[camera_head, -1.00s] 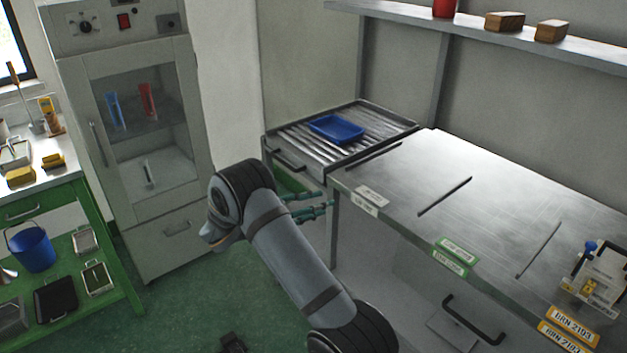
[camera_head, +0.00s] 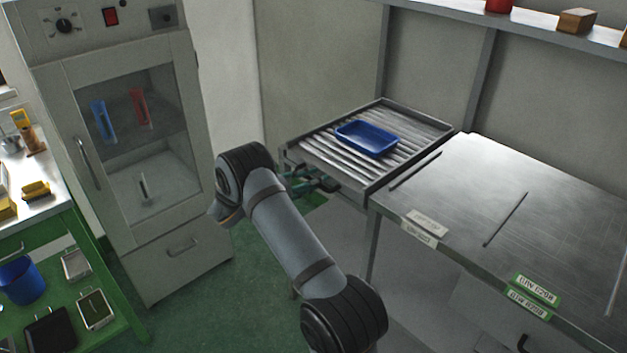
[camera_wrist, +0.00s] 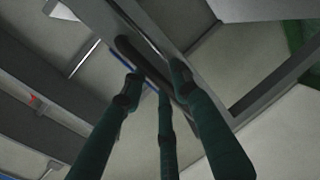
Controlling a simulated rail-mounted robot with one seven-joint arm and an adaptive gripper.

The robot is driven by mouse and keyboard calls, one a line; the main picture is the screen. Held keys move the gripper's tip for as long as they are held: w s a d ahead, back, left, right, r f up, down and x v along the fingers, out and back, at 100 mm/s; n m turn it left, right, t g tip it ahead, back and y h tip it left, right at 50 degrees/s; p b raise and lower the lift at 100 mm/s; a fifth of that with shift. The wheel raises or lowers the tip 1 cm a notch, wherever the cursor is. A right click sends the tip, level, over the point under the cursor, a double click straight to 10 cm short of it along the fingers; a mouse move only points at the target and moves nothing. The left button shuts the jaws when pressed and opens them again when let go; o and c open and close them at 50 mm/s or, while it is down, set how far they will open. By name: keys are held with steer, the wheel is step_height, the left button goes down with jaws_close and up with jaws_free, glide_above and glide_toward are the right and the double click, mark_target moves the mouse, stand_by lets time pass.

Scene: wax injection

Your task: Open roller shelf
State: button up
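The roller shelf (camera_head: 345,162) is a grey metal frame with silver rollers, left of the workbench in the head view. A blue tray (camera_head: 367,139) lies on its rollers. My gripper (camera_head: 312,183) has dark green fingers and is at the shelf's front side, by its dark handle (camera_head: 327,182). In the wrist view, the fingers of my gripper (camera_wrist: 155,80) are spread apart around the dark handle bar (camera_wrist: 140,57). Firm contact with the bar cannot be made out.
A grey cabinet (camera_head: 150,225) with a glass door stands left of my arm. The metal workbench (camera_head: 470,190) adjoins the shelf on the right. A green bench (camera_head: 85,265) with containers is at far left. Green floor (camera_head: 220,300) is clear between cabinet and arm.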

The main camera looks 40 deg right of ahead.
steer(key=c, duration=0.6)
steer(key=shift+w, duration=0.1)
jaws_close()
